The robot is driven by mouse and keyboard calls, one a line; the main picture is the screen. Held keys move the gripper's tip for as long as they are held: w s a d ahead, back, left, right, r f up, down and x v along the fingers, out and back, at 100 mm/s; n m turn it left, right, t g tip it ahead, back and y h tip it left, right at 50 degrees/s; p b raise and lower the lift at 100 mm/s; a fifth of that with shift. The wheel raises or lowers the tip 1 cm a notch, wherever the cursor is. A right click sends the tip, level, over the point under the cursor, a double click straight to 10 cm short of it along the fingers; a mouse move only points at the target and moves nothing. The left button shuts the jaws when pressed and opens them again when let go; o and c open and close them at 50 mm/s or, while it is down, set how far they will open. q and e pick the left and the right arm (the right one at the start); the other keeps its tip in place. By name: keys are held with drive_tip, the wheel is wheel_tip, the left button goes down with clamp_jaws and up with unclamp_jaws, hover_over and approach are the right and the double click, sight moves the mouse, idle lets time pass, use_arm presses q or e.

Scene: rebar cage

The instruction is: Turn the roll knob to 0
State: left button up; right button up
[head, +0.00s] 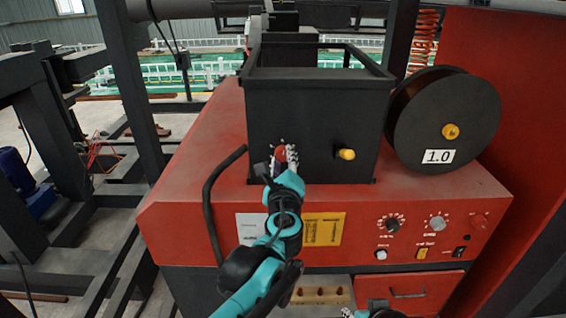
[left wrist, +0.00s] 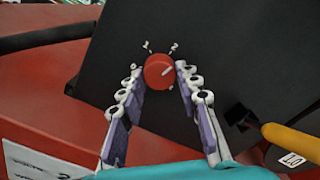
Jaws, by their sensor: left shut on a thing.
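The roll knob (left wrist: 159,71) is a round red knob on the dark front face of the black box. White marks 0, 1 and 2 are spaced around its upper side in the left wrist view. A pale line on the knob points to the upper right, on the side of the 2. My left gripper (left wrist: 177,77) has its fingers on either side of the knob and is shut on it. In the head view, my left gripper (head: 281,158) partly covers the knob. Only a bit of my right gripper (head: 362,312) shows at the bottom edge; its fingers are unclear.
A yellow-tipped peg (head: 345,154) sticks out of the box (head: 315,120) right of the knob. A black spool (head: 444,105) labelled 1.0 stands farther right. A bent black bar (head: 211,205) is left of my arm. Dials (head: 389,224) sit on the red front panel.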

use_arm(q)
drive_tip(key=n, duration=0.3)
drive_tip(key=shift+n+b, duration=0.3)
drive_tip(key=shift+b, duration=0.05)
drive_tip(key=n, duration=0.3)
drive_tip(key=shift+n, duration=0.3)
drive_tip(key=n+b, duration=0.1)
drive_tip(key=n, duration=1.1)
drive_tip(key=shift+r+n+b, duration=0.1)
drive_tip(key=shift+n+b, duration=0.25)
drive_tip(key=shift+n, duration=0.05)
drive_tip(key=n, duration=0.3)
drive_tip(key=shift+n, duration=1.8)
drive_tip(key=shift+r, duration=0.1)
drive_tip(key=o, duration=1.2)
drive_tip(key=shift+c, duration=0.2)
